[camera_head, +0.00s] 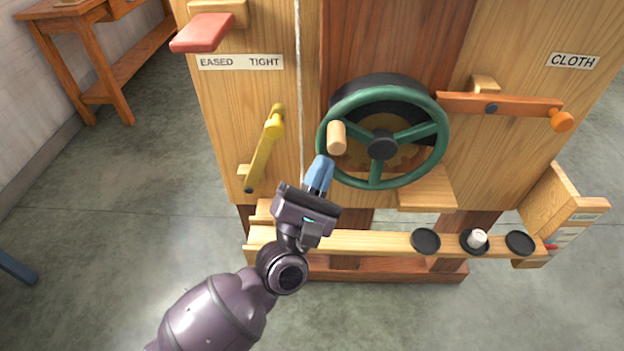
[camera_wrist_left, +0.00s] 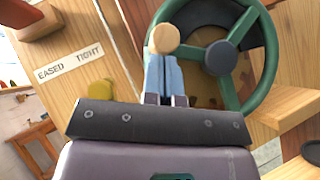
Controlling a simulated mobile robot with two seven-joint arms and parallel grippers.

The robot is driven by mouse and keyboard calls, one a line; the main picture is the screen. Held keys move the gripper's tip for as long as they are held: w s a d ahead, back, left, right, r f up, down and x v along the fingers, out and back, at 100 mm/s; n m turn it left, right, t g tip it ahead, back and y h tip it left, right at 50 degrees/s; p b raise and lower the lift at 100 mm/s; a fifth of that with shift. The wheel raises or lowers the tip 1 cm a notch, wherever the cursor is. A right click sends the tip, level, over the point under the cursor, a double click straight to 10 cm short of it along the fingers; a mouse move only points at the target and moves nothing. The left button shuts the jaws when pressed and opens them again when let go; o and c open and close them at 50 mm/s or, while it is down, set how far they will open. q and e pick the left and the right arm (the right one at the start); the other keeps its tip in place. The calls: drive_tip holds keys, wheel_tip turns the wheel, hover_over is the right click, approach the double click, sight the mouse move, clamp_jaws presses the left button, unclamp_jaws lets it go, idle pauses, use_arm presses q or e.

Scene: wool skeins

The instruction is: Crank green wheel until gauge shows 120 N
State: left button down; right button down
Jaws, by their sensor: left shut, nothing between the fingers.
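The green wheel (camera_head: 437,150) is mounted on the front of a wooden frame, with a dark hub and a pale wooden crank knob (camera_head: 337,137) on its left side. In the left wrist view the wheel (camera_wrist_left: 268,62) and the knob (camera_wrist_left: 164,38) show close up. My left gripper (camera_head: 321,170) has its blue fingers shut and empty, just below and left of the knob. In the left wrist view the fingertips (camera_wrist_left: 163,62) overlap the knob's lower end; I cannot tell whether they touch. My right gripper is not in view. No readable gauge value shows.
A yellow lever (camera_head: 262,155) stands left of the wheel, and an orange lever (camera_head: 505,104) extends to its right. A red-tipped part (camera_head: 202,32) sticks out above the EASED/TIGHT label. A ledge with black discs (camera_head: 425,241) runs below. A small labelled board (camera_head: 560,205) is at right.

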use_arm(q)
drive_tip(key=shift+d+r+m+g+h+p, duration=0.15)
drive_tip(key=shift+r+m+g+h+p, duration=0.35)
drive_tip(key=shift+r+m+p, duration=0.35)
drive_tip(key=shift+r+m, duration=0.2)
drive_tip(key=shift+m, duration=0.15)
drive_tip(key=shift+f, duration=0.2)
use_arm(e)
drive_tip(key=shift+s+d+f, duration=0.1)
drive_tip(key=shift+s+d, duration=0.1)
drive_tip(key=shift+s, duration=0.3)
use_arm(q)
drive_tip(key=shift+f, duration=0.1)
